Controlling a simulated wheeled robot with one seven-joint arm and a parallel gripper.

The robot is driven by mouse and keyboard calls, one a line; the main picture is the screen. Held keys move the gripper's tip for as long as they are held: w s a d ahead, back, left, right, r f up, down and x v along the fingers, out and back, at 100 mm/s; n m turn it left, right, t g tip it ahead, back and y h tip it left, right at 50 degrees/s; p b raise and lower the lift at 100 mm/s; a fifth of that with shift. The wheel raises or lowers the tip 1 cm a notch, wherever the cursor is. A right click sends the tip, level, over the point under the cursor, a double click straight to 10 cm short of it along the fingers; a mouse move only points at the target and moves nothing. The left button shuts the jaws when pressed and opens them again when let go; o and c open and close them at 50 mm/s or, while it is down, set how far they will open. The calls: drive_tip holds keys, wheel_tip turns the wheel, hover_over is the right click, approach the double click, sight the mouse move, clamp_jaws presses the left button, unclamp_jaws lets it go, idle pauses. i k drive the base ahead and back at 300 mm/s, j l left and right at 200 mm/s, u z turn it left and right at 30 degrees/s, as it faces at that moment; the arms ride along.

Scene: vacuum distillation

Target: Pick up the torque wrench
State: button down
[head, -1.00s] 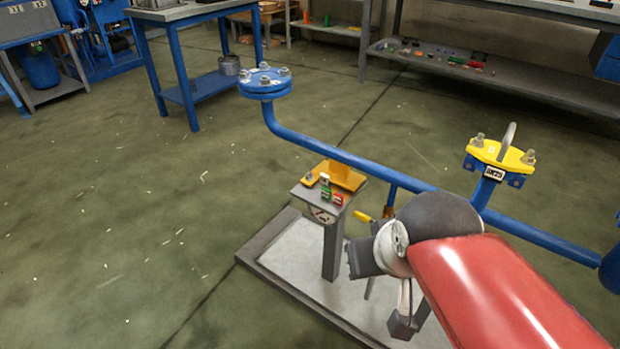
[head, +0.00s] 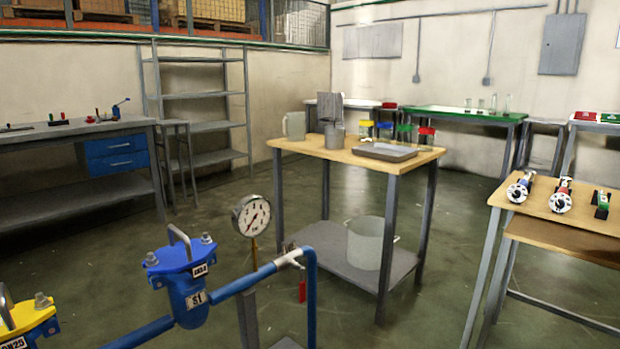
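I cannot make out a torque wrench for certain in the head view. My gripper and arm are out of view, so whether the gripper holds anything is hidden.
Blue piping with a blue strainer (head: 187,283), a yellow-topped unit (head: 22,322) and a pressure gauge (head: 251,216) fills the near left. A wooden-topped table (head: 345,155) stands mid-room with a bucket (head: 371,243) below. Another table (head: 560,214) is at right. Floor (head: 440,270) between them is clear.

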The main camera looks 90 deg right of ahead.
sight(522, 184)
drive_tip(key=z, duration=4.25)
drive_tip(key=i+l+z, duration=0.1)
